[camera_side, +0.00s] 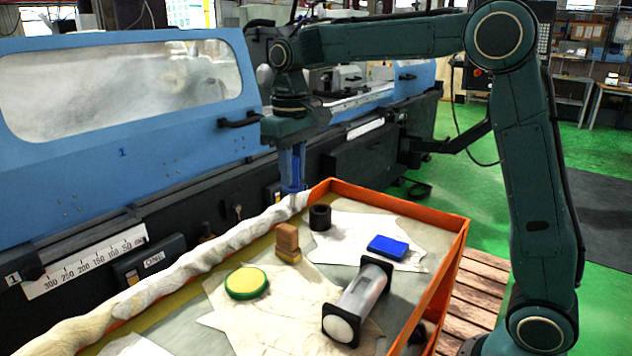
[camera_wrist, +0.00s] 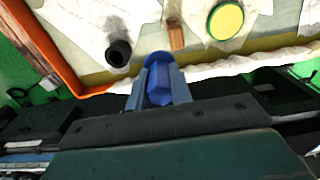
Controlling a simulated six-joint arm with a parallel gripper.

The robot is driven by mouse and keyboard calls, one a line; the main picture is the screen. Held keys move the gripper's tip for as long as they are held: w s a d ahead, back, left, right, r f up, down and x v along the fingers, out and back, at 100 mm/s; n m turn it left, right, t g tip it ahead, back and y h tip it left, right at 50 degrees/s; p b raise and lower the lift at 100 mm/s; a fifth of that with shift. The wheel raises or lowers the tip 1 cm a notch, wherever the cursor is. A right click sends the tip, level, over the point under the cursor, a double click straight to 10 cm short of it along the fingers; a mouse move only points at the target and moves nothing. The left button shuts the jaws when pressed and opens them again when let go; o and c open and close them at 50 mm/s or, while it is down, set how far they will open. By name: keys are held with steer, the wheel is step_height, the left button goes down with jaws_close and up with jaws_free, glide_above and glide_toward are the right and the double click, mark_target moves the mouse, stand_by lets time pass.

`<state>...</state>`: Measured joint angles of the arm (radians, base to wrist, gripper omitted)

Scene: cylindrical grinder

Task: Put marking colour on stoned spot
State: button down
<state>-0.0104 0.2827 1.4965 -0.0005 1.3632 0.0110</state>
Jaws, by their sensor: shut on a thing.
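My gripper (camera_side: 291,176) points down over the back edge of the tray, by the rolled cloth. In the wrist view my gripper (camera_wrist: 158,75) is shut on a dark blue piece (camera_wrist: 158,90) between its lighter blue fingers. The piece's lower end is hard to make out in the side view. A round green tin with a yellow top (camera_side: 246,283) lies on a white cloth in the tray; it also shows in the wrist view (camera_wrist: 226,20). A brown block (camera_side: 288,240) stands near the gripper. I cannot make out a stoned spot.
The orange-rimmed tray (camera_side: 447,268) also holds a black ring (camera_side: 320,217), a blue box (camera_side: 388,247) and a black-ended roller (camera_side: 357,302). A rolled white cloth (camera_side: 190,268) lies along its back edge. The blue grinder (camera_side: 150,130) stands close behind.

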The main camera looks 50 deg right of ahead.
steer(key=s+a, duration=0.5)
steer(key=s, duration=0.5)
steer(key=s+a+r, duration=0.1)
steer(key=s+a, duration=0.5)
steer(key=s, duration=0.3)
steer(key=shift+s+r, duration=0.3)
steer(key=shift+s, duration=0.1)
steer(key=shift+f, duration=0.1)
steer(key=shift+f, duration=2.5)
steer(key=shift+f, duration=0.4)
steer(key=shift+s, duration=0.3)
steer(key=shift+w, duration=0.65)
steer(key=shift+s, duration=0.25)
